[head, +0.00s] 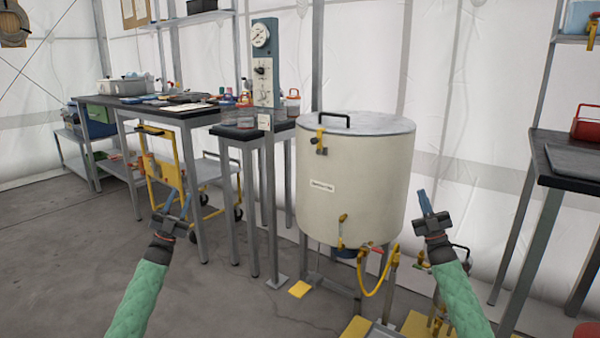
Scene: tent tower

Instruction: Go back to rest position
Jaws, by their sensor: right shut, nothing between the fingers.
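My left gripper (178,203) is raised in the lower left of the head view, with its blue fingers pointing up and spread apart. Nothing shows between them. My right gripper (425,202) is raised at the lower right, in front of the white tent wall and beside the large cream tank (352,190). Its blue fingers are shut together and empty. Both grippers appear clear of the furniture around them.
The tank has a grey lid, yellow valves and a yellow hose (380,277) low down. A yellow cart (165,175) and cluttered workbench (150,112) are at left, a dark table (565,155) at right. Grey floor (60,260) is open at lower left.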

